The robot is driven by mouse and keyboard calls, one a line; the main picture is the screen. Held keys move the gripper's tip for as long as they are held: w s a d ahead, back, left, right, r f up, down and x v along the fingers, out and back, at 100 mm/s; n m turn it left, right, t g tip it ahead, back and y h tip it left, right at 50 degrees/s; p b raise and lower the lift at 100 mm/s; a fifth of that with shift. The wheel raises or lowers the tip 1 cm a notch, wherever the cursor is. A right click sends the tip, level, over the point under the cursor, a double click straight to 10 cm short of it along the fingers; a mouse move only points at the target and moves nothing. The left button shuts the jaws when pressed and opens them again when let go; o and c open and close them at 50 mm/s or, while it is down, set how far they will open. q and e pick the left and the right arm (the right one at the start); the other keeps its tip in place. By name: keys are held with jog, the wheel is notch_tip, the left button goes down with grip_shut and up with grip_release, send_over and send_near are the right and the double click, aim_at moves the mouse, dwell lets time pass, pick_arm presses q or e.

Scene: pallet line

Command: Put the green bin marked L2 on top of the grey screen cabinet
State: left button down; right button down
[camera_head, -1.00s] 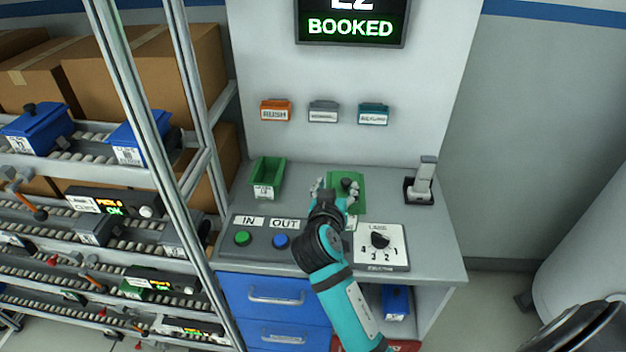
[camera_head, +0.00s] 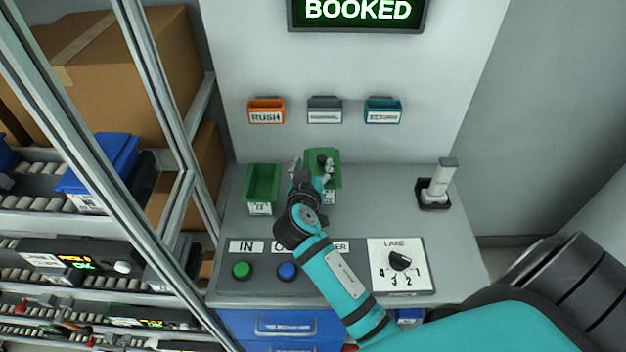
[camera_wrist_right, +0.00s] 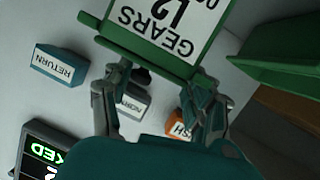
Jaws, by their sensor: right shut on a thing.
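A green bin (camera_head: 333,181) with a dark knob on top is at my right gripper (camera_head: 312,176) over the desk in the head view. In the right wrist view its label (camera_wrist_right: 165,28) reads GEARS and L2, upside down. The right gripper also shows in the wrist view (camera_wrist_right: 160,108), its fingers at the bin's near edge, shut on the bin. I cannot tell whether the bin clears the desk. My left gripper is in neither view. A dark-framed screen (camera_head: 357,12) reading BOOKED is on the light grey panel above the desk; I cannot make out a separate grey screen cabinet.
A second, open green bin (camera_head: 262,187) stands just left. Orange (camera_head: 266,111), grey (camera_head: 325,111) and teal (camera_head: 383,111) trays hang on the panel. A button box (camera_head: 265,268), lane dial (camera_head: 400,262) and scanner stand (camera_head: 438,188) are on the desk. A roller rack (camera_head: 120,230) is left.

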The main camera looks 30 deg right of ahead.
jog(key=f, duration=0.2)
jog(key=w+f, duration=0.1)
jog(key=f, duration=0.1)
jog(key=shift+d+f+p, duration=0.1)
jog(key=shift+p, duration=0.2)
jog(key=shift+s+f, duration=0.2)
jog(key=shift+f, duration=0.2)
jog(key=shift+w+f, duration=0.1)
jog(key=shift+c, duration=1.9)
grip_release()
jog(key=v, duration=1.2)
